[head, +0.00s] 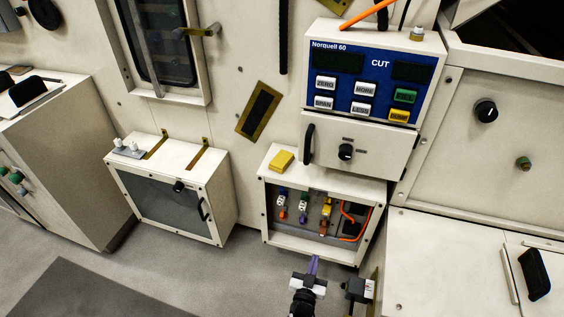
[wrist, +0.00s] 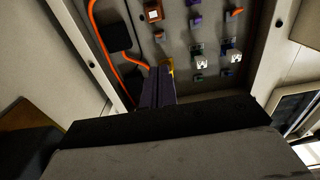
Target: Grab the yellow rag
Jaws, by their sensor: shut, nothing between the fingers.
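The yellow rag (head: 281,161) looks like a small folded yellow block. It lies on the top left of the open cabinet (head: 327,172) in the head view. My gripper (head: 314,262) is in front of the cabinet's lower edge, below and to the right of the rag and apart from it. Its purple fingers are together with nothing between them; they also show in the wrist view (wrist: 158,88), pointing at the cabinet's inside. I cannot make out the rag in the wrist view.
The open cabinet holds several small connectors and an orange cable (head: 365,225). Above it are a panel door with a black handle (head: 308,144) and a blue control panel (head: 372,80). A closed cabinet (head: 165,205) stands left. Grey floor (head: 190,270) is clear at lower left.

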